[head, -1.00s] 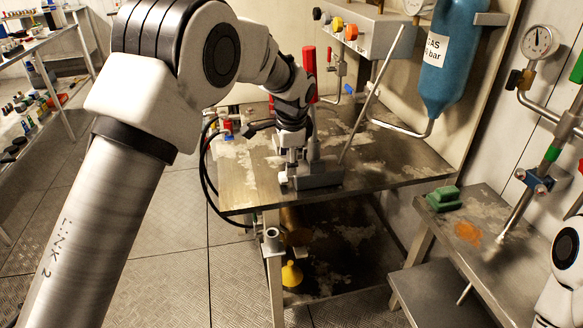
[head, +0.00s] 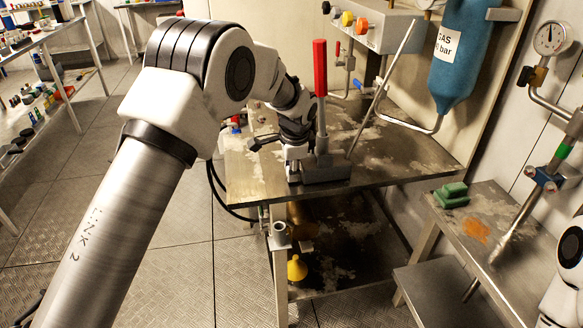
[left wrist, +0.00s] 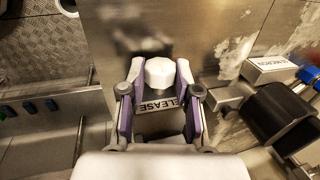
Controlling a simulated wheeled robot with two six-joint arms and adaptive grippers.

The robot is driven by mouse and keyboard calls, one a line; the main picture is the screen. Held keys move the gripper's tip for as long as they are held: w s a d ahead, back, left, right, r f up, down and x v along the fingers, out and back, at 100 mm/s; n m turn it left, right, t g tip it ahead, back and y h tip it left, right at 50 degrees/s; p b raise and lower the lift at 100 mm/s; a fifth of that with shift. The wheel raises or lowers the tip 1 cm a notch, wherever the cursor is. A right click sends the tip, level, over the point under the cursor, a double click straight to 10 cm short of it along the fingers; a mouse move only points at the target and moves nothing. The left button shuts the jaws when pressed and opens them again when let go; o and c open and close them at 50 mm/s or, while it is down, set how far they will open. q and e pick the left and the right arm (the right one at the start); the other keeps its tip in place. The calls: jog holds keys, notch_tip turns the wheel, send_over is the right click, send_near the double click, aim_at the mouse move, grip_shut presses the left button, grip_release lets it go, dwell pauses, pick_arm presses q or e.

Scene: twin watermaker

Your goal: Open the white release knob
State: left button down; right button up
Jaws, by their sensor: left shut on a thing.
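The white release knob (left wrist: 160,74) sits between the two purple-lined fingers of my left gripper (left wrist: 160,82) in the left wrist view. The fingers are shut on it from both sides. A label reading RELEASE (left wrist: 155,105) lies just below the knob on the metal surface. In the head view my left gripper (head: 294,166) is low over the steel table, next to the grey base (head: 326,170) of a red-handled lever (head: 320,70). The knob cannot be made out in the head view. My right gripper is out of view.
The steel table (head: 400,160) has a slanted metal rod (head: 382,85) beside the lever. A blue gas bottle (head: 460,55) hangs behind it. In the left wrist view a black cylinder (left wrist: 280,118) and a white labelled block (left wrist: 268,68) are at right.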

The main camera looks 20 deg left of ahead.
pick_arm(q)
jog(key=r+g+p, duration=0.1)
jog(key=p, duration=0.5)
jog(key=shift+r+h, duration=0.2)
jog(key=shift+h, duration=0.1)
jog(key=g+p, duration=0.1)
jog(key=p, duration=0.1)
jog(key=f+g+h+p, duration=0.1)
jog(key=p, duration=0.1)
jog(key=shift+w+a+h, duration=0.2)
jog(key=shift+w+h, duration=0.1)
jog(key=shift+f+g, duration=0.3)
jog(key=shift+g, duration=0.1)
jog(key=shift+g+h+b, duration=0.4)
jog(key=shift+r, duration=0.1)
jog(key=c, duration=0.8)
grip_release()
jog(key=v, duration=0.7)
jog(key=shift+w+r, duration=0.1)
jog(key=shift+r, duration=0.1)
